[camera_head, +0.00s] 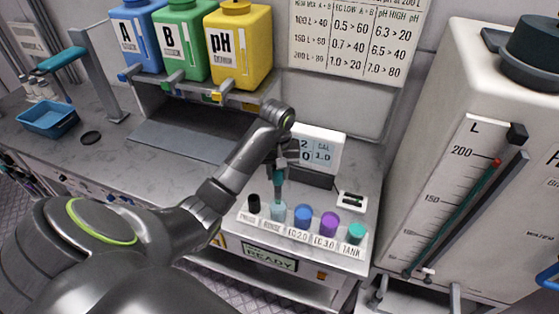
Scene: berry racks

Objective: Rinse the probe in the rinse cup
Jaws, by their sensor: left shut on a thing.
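My left gripper (281,164) is shut on the teal-bodied probe (279,181) and holds it upright over the counter. The probe's lower end is at the rinse cup (278,211), a pale, clear cup behind the label "RINSE". The tip appears to be in or just at the cup's mouth; I cannot tell how deep. To the left of that cup is a small black holder (254,203). To its right stand a blue cup (303,214), a purple cup (329,223) and a green cup (355,233). My right gripper is not in view.
A meter with a display (321,149) stands behind the cups. Blue, green and yellow (238,50) jugs sit on a shelf at the back. A large white tank (450,150) stands at the right. A blue tray (48,118) lies at the far left.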

